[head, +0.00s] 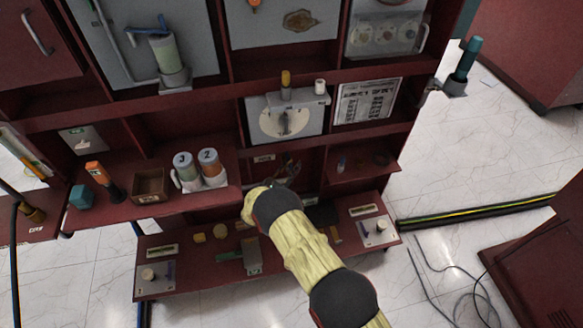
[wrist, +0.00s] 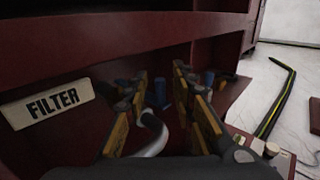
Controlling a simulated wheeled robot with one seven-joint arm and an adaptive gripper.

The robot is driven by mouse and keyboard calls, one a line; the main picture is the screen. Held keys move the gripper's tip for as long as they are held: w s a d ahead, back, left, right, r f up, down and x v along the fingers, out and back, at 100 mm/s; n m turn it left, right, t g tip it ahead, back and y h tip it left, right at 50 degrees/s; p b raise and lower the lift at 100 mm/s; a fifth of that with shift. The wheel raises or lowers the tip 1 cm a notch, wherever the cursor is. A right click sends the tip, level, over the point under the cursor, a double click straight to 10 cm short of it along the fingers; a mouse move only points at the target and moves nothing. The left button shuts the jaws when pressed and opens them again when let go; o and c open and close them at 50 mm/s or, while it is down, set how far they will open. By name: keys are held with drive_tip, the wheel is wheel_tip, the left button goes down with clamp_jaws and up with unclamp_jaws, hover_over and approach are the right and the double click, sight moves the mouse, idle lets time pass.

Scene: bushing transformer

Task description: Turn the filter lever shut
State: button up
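A white FILTER label (wrist: 48,105) is fixed to the red cabinet at the left of the wrist view. A small pale label (head: 264,159) shows above my gripper in the head view. My gripper (wrist: 160,82) reaches into the dark red recess, its yellow-and-black fingers apart. A curved grey metal piece (wrist: 153,135), possibly the filter lever or a pipe, lies between the fingers, closer to the left one. I cannot tell whether they touch. Blue fittings (wrist: 161,94) show deeper in the recess. In the head view, my arm hides most of this area.
The red shelf with canisters (head: 210,164) is left of my arm. A lower red bench (head: 190,270) with small devices runs beneath it. The recess walls and divider are close around my gripper. A black-and-yellow floor strip (head: 480,210) and loose cables (head: 455,275) lie at right.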

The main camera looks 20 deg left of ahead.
drive_tip(key=shift+c, duration=0.2)
clamp_jaws()
idle(0.6)
